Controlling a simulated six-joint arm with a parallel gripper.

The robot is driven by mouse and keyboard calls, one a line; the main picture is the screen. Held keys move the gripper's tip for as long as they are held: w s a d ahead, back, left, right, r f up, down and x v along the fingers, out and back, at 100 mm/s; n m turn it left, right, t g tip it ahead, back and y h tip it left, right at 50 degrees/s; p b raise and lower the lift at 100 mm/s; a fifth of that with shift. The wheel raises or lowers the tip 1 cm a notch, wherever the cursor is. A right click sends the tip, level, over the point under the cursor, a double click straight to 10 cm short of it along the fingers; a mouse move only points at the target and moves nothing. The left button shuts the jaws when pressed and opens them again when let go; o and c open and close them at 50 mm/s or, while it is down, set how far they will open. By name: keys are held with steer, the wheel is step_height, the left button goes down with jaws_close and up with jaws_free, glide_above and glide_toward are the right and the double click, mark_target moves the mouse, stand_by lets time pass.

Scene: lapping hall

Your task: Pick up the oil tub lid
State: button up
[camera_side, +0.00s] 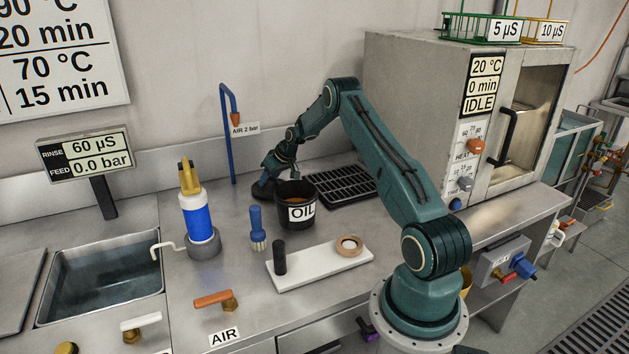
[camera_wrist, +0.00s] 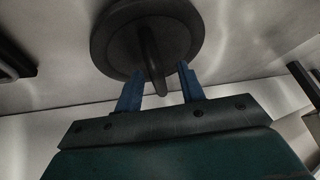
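The oil tub lid (camera_wrist: 118,38) is a dark round disc with a raised bar handle (camera_wrist: 152,62). In the side view the lid (camera_side: 261,189) lies on the bench just behind and left of the oil tub, partly hidden by the tub and my gripper. The black oil tub (camera_side: 295,215) stands open with brownish oil inside. My gripper (camera_wrist: 160,80) is open, its blue fingers apart. In the wrist view the near end of the handle shows between the fingertips, with gaps on both sides. In the side view my gripper (camera_side: 270,172) is low over the lid.
A black rack (camera_side: 340,185) lies right of the tub. A blue brush (camera_side: 257,228) stands in front, beside a white board (camera_side: 318,268) with small parts. A blue bottle (camera_side: 199,220) is at left. A blue pipe (camera_side: 229,140) rises behind the lid.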

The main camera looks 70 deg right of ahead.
jaws_close()
steer(key=shift+r, duration=0.1)
step_height(320, 180, up, 20)
stand_by(0.9)
stand_by(0.5)
